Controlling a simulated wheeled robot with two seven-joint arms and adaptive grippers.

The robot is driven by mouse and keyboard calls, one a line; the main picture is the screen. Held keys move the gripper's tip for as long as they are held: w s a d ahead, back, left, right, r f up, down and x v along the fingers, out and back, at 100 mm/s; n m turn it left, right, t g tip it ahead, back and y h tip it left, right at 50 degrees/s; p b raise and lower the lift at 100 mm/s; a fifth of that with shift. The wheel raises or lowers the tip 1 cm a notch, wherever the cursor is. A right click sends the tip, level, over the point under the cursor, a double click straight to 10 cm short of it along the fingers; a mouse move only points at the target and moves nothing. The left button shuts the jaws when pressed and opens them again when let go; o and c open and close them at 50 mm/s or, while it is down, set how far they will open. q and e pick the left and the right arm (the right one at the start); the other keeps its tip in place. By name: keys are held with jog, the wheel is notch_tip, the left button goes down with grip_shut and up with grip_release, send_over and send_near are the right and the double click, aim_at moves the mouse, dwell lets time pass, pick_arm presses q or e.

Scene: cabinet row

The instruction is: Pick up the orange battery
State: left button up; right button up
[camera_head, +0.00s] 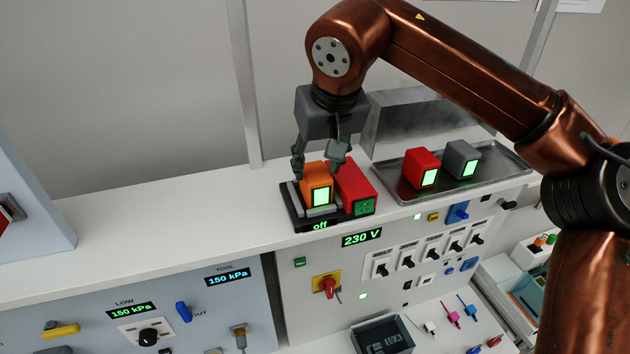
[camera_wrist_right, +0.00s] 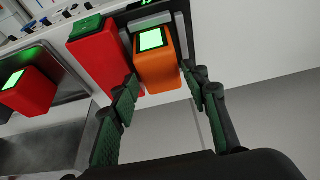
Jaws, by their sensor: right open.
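The orange battery (camera_head: 316,184) has a bright green display on its front and stands in a dark charger base (camera_head: 298,219) marked "off". In the wrist view, the orange battery (camera_wrist_right: 156,62) lies between the fingertips of my right gripper (camera_wrist_right: 160,84), one finger on each side. I cannot tell whether either finger touches it. My left gripper is not in view.
A metal tray (camera_head: 398,193) right of the charger holds another red battery (camera_head: 421,168) and a grey battery (camera_head: 462,159). The white cabinet top (camera_head: 190,222) is clear to the left. Switches and a 230 V display (camera_head: 361,238) line the front panel.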

aim_at(315, 171)
jog(key=x, duration=0.2)
jog(key=shift+w+f, duration=0.25)
jog(key=shift+w, duration=0.2)
jog(key=shift+a+f, duration=0.1)
jog(key=shift+f, duration=0.3)
jog(key=c, duration=1)
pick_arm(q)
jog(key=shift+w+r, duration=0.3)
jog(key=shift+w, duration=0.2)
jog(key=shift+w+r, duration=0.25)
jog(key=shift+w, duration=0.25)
pick_arm(e)
grip_shut()
